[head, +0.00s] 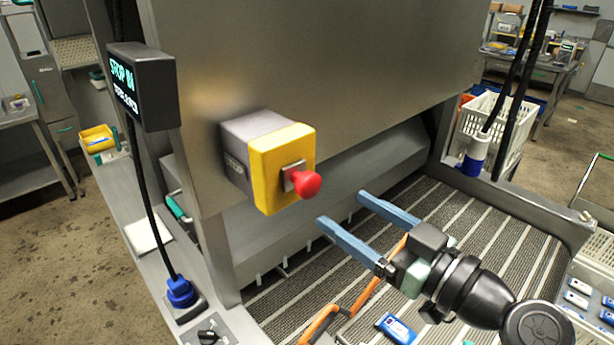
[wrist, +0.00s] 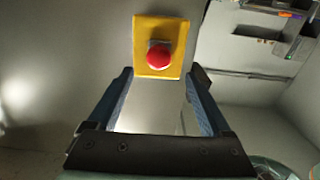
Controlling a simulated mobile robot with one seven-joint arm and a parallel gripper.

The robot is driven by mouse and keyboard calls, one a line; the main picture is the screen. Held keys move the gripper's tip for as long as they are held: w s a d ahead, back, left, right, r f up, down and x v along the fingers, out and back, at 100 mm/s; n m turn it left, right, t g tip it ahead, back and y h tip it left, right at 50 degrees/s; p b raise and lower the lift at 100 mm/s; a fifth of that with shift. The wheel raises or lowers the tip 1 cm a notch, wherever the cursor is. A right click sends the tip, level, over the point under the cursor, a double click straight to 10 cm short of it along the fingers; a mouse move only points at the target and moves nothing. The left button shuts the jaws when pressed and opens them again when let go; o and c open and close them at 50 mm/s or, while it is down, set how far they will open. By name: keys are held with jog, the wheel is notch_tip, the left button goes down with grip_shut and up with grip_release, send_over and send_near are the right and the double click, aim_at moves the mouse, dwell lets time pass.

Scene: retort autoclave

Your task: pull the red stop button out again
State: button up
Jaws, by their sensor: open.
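The red stop button (head: 306,184) sticks out of a yellow-faced grey box (head: 268,170) on the steel front of the machine. In the wrist view the red button (wrist: 159,56) sits on its yellow plate (wrist: 157,28), above and between my fingers. My gripper (head: 340,215) is open and empty, with two blue fingers. It is to the right of the button and a little lower, apart from it. In the wrist view the gripper (wrist: 160,85) points toward the button with clear space between its fingers.
A small display (head: 142,86) with green text "STOP IN" stands left of the box on a black cable. A striped conveyor (head: 480,230) lies below. An orange-handled thing (head: 318,325) and a blue item (head: 396,328) lie under my arm. A white crate (head: 492,125) stands at the right.

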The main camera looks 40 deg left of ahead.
aim_at(313, 188)
jog(key=a+p, duration=0.1)
jog(key=a, duration=0.2)
jog(key=a+p, duration=0.1)
jog(key=a, duration=0.2)
jog(key=a+p, duration=0.1)
jog(key=a, duration=0.2)
jog(key=shift+w+r, duration=0.1)
jog(key=shift+w, duration=0.3)
jog(key=shift+w+a+p, duration=0.1)
jog(key=shift+a+p, duration=0.2)
jog(key=shift+c, duration=0.2)
grip_shut()
